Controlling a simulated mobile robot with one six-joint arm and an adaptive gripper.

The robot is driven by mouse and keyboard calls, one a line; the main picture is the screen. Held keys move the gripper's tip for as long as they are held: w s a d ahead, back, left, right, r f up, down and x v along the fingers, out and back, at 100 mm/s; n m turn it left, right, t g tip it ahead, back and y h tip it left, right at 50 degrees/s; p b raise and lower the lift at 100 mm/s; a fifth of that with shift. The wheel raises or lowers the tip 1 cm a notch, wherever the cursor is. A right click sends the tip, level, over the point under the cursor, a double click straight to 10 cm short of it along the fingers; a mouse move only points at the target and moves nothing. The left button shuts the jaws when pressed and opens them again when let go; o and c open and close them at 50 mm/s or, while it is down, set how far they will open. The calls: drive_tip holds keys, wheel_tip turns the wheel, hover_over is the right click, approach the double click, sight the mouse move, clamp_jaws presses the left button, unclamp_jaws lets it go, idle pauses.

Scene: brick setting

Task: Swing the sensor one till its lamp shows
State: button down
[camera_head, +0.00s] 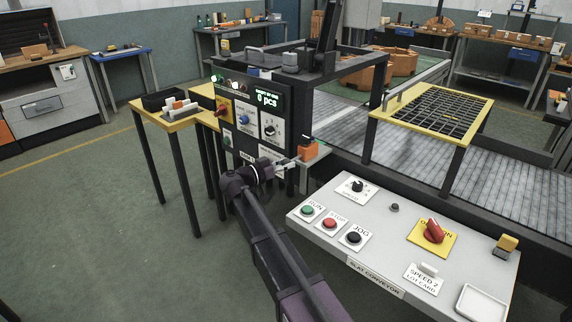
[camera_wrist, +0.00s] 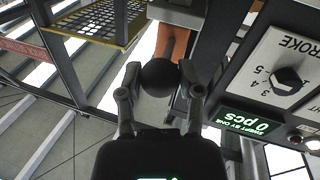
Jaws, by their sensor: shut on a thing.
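A small orange sensor block (camera_head: 308,151) with a dark top sits on a grey bracket at the right edge of the black control panel (camera_head: 240,135). An orange part also shows behind the fingers in the wrist view (camera_wrist: 174,42). My gripper (camera_head: 291,163) reaches up to the bracket from the left. In the wrist view, my gripper (camera_wrist: 160,78) is shut on a black ball knob (camera_wrist: 158,76), one finger on each side. The knob's link to the sensor is hidden. I cannot make out a lit lamp on the sensor.
The panel's display (camera_head: 267,99) reads 0 pcs, close beside my gripper. A light grey console (camera_head: 330,248) with buttons and a red switch (camera_head: 433,231) stands at front right. The slat conveyor (camera_head: 415,180) lies behind.

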drive_tip(key=shift+s+d+t, duration=0.15)
drive_tip(key=shift+d+t, duration=0.05)
drive_tip(key=shift+t, duration=0.1)
drive_tip(key=shift+c, duration=1.3)
unclamp_jaws()
drive_tip(key=shift+a, duration=0.15)
drive_tip(key=v, duration=1.1)
drive_tip(key=shift+s+a+r, duration=0.2)
drive_tip(key=shift+s+a, duration=0.05)
drive_tip(key=shift+s, duration=0.15)
